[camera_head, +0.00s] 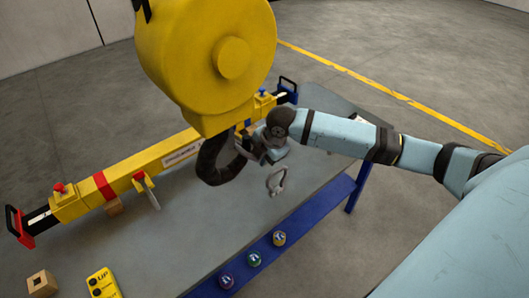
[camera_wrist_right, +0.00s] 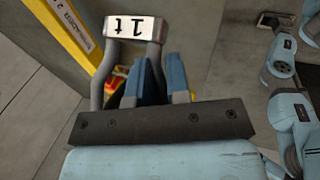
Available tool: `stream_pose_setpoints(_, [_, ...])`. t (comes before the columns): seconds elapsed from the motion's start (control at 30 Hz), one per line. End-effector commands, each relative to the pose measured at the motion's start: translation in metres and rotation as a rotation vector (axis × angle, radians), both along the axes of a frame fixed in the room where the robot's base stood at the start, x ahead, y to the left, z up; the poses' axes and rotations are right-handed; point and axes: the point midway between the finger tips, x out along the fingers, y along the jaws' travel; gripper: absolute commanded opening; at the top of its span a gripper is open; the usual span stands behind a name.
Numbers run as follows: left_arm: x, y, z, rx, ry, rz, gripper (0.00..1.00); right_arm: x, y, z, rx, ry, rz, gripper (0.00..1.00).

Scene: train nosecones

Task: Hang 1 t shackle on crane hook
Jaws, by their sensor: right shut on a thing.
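The black crane hook (camera_head: 212,165) hangs below the yellow hoist (camera_head: 190,60), its tip curving up on the right. My right gripper (camera_head: 262,150) is beside the hook tip, at its right. In the right wrist view, my right gripper (camera_wrist_right: 164,82) is shut on one leg of a grey shackle (camera_wrist_right: 105,75) with a white "1t" label. In the head view the held shackle is mostly hidden by the gripper and hook. I cannot tell whether it touches the hook. Another grey shackle-like ring (camera_head: 277,181) shows just below the gripper, seemingly over the table. My left gripper is not in view.
A yellow spreader beam (camera_head: 125,170) with red and blue end handles lies along the table (camera_head: 190,230). Several small round coloured items (camera_head: 254,258) sit along the blue front edge. A yellow pendant marked UP (camera_head: 103,284) and a wooden block (camera_head: 42,284) are at lower left.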

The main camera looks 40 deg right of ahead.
Motion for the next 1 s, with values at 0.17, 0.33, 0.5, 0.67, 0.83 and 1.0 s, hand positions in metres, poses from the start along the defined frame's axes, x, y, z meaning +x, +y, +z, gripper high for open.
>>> stream_pose_setpoints(0.17, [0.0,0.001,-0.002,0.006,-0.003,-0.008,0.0,0.0,0.004,-0.009,0.028,0.001,0.0,0.0])
stream_pose_setpoints(0.33, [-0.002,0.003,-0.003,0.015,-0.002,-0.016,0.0,0.0,0.008,-0.016,0.055,0.003,-0.001,0.0])
stream_pose_setpoints(0.5, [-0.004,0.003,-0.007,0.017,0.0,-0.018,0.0,-0.001,0.013,-0.025,0.093,0.008,0.001,0.0])
stream_pose_setpoints(0.67, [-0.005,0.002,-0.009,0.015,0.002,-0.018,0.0,-0.002,0.018,-0.033,0.128,0.013,0.001,0.0])
stream_pose_setpoints(0.83, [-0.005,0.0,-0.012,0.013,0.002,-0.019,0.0,-0.002,0.022,-0.04,0.165,0.015,0.0,0.0])
stream_pose_setpoints(1.0, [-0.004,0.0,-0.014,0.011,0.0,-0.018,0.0,-0.002,0.026,-0.047,0.201,0.018,0.0,0.0])
